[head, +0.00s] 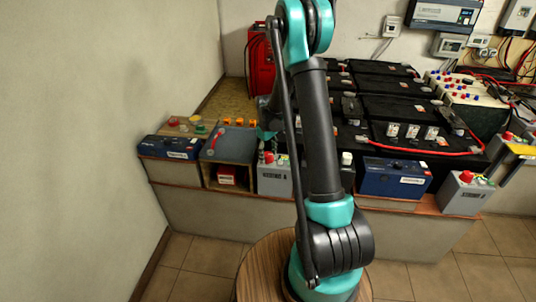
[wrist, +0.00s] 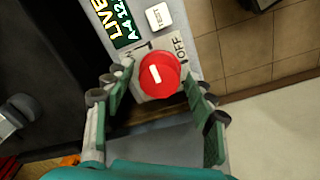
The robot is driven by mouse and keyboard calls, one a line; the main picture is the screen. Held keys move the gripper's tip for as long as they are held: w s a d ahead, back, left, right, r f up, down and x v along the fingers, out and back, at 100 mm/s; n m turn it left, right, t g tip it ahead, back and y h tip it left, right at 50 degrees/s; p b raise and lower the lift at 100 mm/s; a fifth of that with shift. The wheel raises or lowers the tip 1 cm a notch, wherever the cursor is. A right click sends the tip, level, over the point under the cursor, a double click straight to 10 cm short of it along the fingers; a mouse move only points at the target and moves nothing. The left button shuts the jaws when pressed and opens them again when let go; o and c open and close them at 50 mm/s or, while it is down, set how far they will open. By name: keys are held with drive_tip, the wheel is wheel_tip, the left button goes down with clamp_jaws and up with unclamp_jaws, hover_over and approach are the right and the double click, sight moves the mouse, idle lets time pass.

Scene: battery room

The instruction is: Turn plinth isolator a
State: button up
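A round red knob (wrist: 160,75) with a short white mark sits on a grey isolator panel (wrist: 200,58) in the wrist view. OFF is printed to its upper right; lettering at its upper left is partly hidden. A green display (wrist: 118,20) reads LIVE, with A-4 12 below. My gripper (wrist: 160,88) is open, one finger on each side of the knob, with small gaps showing. In the head view my gripper (head: 266,135) is mostly hidden by my arm, above a grey box (head: 274,181) with a red knob (head: 268,157) on the plinth.
A second grey box with a red knob (head: 466,177) stands at the plinth's right. A blue unit (head: 395,179) and a wooden cubby (head: 227,177) are nearby. Black batteries (head: 385,85) with cables lie behind. A white test button (wrist: 159,16) is close to the knob.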

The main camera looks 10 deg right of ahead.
drive_tip(key=c, duration=0.9)
drive_tip(key=shift+m, duration=0.3)
drive_tip(key=m, duration=0.3)
drive_tip(key=shift+m, duration=0.3)
drive_tip(key=m, duration=0.4)
drive_tip(key=shift+m, duration=0.3)
drive_tip(key=m, duration=0.4)
drive_tip(key=shift+w+m+g, duration=0.1)
drive_tip(key=shift+m+g, duration=0.2)
drive_tip(key=shift+m, duration=2.2)
